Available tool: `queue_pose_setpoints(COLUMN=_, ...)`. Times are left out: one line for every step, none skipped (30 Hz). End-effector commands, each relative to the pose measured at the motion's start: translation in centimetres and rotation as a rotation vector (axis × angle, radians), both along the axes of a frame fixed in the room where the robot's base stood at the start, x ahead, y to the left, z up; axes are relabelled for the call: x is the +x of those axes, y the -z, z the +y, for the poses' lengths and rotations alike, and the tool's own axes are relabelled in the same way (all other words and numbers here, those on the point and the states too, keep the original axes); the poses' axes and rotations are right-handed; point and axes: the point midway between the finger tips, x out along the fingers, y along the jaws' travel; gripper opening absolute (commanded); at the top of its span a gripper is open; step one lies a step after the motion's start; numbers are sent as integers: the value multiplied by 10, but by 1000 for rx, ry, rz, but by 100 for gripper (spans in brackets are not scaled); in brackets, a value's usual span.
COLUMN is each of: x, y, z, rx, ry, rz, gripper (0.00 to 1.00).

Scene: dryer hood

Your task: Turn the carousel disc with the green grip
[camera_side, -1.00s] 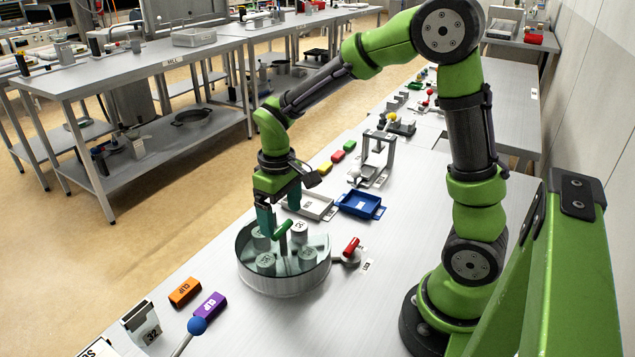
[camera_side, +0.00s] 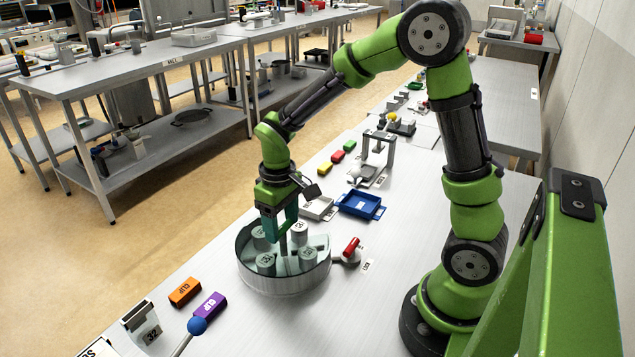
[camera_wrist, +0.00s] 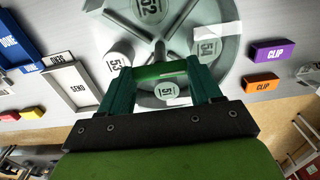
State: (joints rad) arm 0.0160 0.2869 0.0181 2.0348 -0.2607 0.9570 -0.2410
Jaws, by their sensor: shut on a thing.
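The carousel disc (camera_wrist: 183,30) is grey, with raised ribs and several numbered cylinders, including a cylinder marked 52 (camera_wrist: 150,8). It sits inside a round metal drum (camera_side: 285,284) on the bench. The green grip (camera_wrist: 160,72) is a short bar above the disc.
A red-handled lever (camera_side: 351,248) stands close to the drum's right side. Orange (camera_side: 185,291) and purple (camera_side: 210,306) CLIP blocks lie in front-left. A blue tray (camera_side: 360,204) and a pale tray (camera_side: 318,208) lie behind. A blue-knobbed lever (camera_side: 197,326) is at the front.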

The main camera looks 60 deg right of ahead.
Motion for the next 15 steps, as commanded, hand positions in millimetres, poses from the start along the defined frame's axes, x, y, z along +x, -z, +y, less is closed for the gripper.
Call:
queue_pose_setpoints(x=0, y=0, z=0, rx=0, ry=0, rz=-1, gripper=16)
queue_pose_setpoints(x=0, y=0, z=0, rx=0, ry=0, rz=-1, gripper=11)
queue_pose_setpoints(x=0, y=0, z=0, rx=0, ry=0, rz=-1, gripper=9)
queue_pose_setpoints(x=0, y=0, z=0, rx=0, ry=0, rz=-1, gripper=9)
queue_pose_setpoints(x=0, y=-1, z=0, rx=0, ry=1, rz=-1, gripper=9)
queue_pose_setpoints(x=0, y=-1, z=0, rx=0, ry=2, rz=-1, gripper=9)
queue_pose_setpoints(x=0, y=-1, z=0, rx=0, ry=3, rz=-1, gripper=9)
queue_pose_setpoints(x=0, y=-1, z=0, rx=0, ry=5, rz=-1, gripper=9)
queue_pose_setpoints(x=0, y=-1, z=0, rx=0, ry=9, rz=-1, gripper=9)
queue_pose_setpoints(x=0, y=-1, z=0, rx=0, ry=12, rz=-1, gripper=9)
queue_pose_setpoints(x=0, y=-1, z=0, rx=0, ry=17, rz=-1, gripper=9)
queue_pose_setpoints(x=0, y=-1, z=0, rx=0, ry=25, rz=-1, gripper=9)
queue_pose_setpoints(x=0, y=-1, z=0, rx=0, ry=32, rz=-1, gripper=9)
queue_pose_setpoints(x=0, y=-1, z=0, rx=0, ry=39, rz=-1, gripper=9)
queue_pose_setpoints(x=0, y=-1, z=0, rx=0, ry=50, rz=-1, gripper=9)
